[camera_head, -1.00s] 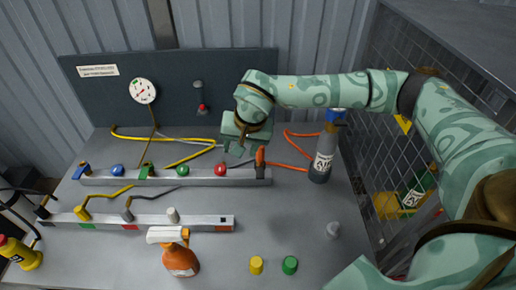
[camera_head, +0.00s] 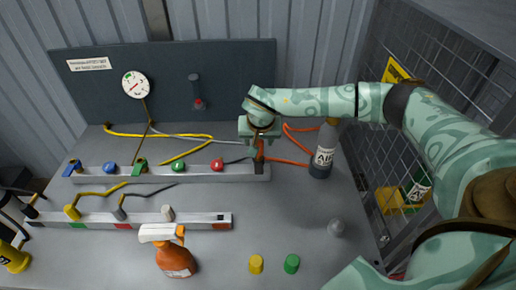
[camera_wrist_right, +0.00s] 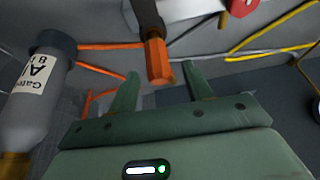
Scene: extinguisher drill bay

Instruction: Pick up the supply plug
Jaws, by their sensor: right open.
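The supply plug, an orange and black piece (camera_head: 259,157), stands at the right end of the upper grey rail (camera_head: 215,174). In the right wrist view its orange six-sided end (camera_wrist_right: 157,62) shows between the fingertips, with a black part above it. My right gripper (camera_head: 259,146) is open over that end of the rail. In the right wrist view its two green fingers (camera_wrist_right: 160,70) are spread to either side of the plug, with a gap on each side. The gripper partly hides the plug in the head view. My left gripper is not in view.
A grey air bottle (camera_head: 324,152) stands just right of the gripper, with orange hose (camera_head: 290,160) between. Red, green and blue knobs line the upper rail. A lower rail (camera_head: 130,221), a spray bottle (camera_head: 174,258) and yellow and green caps (camera_head: 291,264) are nearer. The right tabletop is fairly clear.

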